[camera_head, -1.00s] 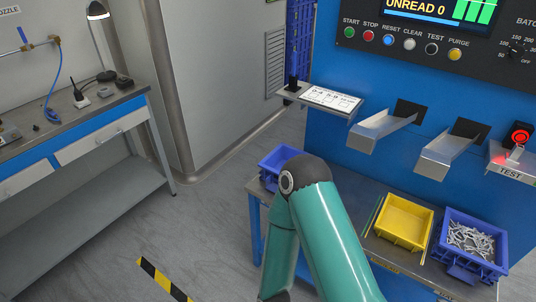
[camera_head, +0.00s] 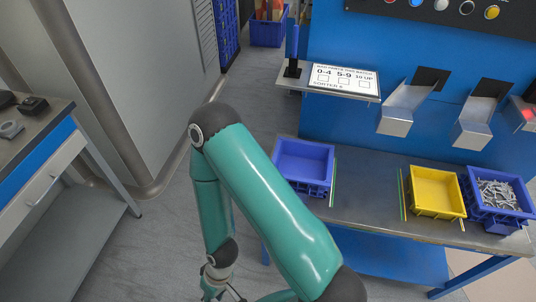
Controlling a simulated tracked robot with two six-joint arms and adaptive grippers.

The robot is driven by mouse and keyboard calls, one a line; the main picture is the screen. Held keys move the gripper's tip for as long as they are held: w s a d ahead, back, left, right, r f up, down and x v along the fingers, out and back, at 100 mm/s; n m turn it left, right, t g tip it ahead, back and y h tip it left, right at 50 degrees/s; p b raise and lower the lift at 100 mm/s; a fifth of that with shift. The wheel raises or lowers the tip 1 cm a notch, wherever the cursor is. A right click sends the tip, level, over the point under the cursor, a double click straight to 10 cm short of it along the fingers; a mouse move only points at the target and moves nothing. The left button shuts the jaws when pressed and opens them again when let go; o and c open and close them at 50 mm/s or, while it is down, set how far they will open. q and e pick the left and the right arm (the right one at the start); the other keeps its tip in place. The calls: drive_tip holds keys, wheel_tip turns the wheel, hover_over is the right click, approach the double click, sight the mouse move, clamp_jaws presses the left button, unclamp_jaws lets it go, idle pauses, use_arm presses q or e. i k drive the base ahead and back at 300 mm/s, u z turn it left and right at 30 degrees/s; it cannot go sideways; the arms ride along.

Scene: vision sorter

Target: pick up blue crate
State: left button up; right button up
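An empty blue crate (camera_head: 303,148) stands at the left end of the workbench, beyond my teal arm. A second blue crate (camera_head: 487,213) at the bench's right end holds many metal bolts. My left gripper (camera_head: 224,293) hangs at the bottom edge, over the floor to the left of the bench and well apart from both crates. It is partly cut off by the frame, so I cannot tell how far its fingers are open. My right gripper is not in view.
A yellow crate (camera_head: 435,207) stands on the workbench (camera_head: 370,190) beside the bolt crate. Metal chutes (camera_head: 397,127) and a sign shelf (camera_head: 344,80) stick out above the bench. A side table (camera_head: 50,150) is at left. Floor (camera_head: 150,245) between is clear.

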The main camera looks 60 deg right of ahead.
sight(307, 166)
drive_tip(key=u, duration=0.5)
drive_tip(key=i, duration=0.3)
drive_tip(key=z, duration=2.3)
drive_tip(key=k, duration=0.75)
drive_tip(key=z, duration=0.2)
drive_tip(key=i, duration=0.6)
drive_tip(key=u, duration=0.05)
